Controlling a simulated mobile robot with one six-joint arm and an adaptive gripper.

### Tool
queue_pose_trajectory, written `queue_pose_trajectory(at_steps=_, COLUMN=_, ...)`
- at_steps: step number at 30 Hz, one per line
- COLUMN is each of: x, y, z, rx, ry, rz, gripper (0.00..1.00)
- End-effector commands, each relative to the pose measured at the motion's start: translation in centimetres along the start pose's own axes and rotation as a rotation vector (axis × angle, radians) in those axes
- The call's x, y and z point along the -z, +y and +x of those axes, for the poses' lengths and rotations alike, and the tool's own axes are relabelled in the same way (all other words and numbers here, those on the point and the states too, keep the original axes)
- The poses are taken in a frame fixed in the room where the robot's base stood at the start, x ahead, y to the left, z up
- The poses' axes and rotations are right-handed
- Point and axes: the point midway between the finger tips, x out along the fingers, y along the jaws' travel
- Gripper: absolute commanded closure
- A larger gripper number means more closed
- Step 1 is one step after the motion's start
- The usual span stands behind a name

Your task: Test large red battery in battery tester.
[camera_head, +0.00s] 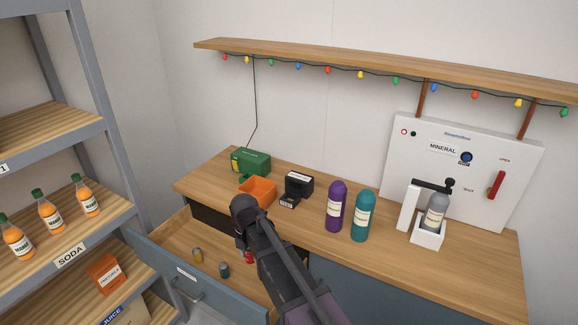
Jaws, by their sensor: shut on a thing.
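A small red battery (249,258) shows in part at the left edge of my arm, over the open drawer (185,242). My gripper (243,240) is mostly hidden by my own arm and points down there. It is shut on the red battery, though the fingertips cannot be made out. A small black device that looks like the battery tester (299,184) stands on the wooden counter, behind and to the right of my gripper. Its low front part carries a pale label.
A yellowish battery (197,255) and a teal battery (224,270) stand in the drawer. An orange bin (257,192) and green box (251,162) are left of the tester. Purple (336,207) and teal bottles (362,216) stand right. A shelf rack (85,135) is at left.

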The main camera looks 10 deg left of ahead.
Motion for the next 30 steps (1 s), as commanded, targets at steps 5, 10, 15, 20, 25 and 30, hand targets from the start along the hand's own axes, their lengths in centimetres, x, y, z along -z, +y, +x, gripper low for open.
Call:
queue_pose_trajectory(at_steps=5, x=0.0, y=0.0, z=-3.9, rx=0.000, ry=0.000, rz=0.000, gripper=1.00)
queue_pose_trajectory(at_steps=10, x=0.0, y=0.0, z=-6.7, rx=0.000, ry=0.000, rz=0.000, gripper=1.00)
queue_pose_trajectory(at_steps=15, x=0.0, y=0.0, z=-9.5, rx=0.000, ry=0.000, rz=0.000, gripper=1.00)
queue_pose_trajectory(at_steps=20, x=0.0, y=0.0, z=-12.1, rx=0.000, ry=0.000, rz=0.000, gripper=1.00)
queue_pose_trajectory(at_steps=25, x=0.0, y=0.0, z=-14.7, rx=0.000, ry=0.000, rz=0.000, gripper=1.00)
queue_pose_trajectory(at_steps=30, x=0.0, y=0.0, z=-16.5, rx=0.000, ry=0.000, rz=0.000, gripper=1.00)
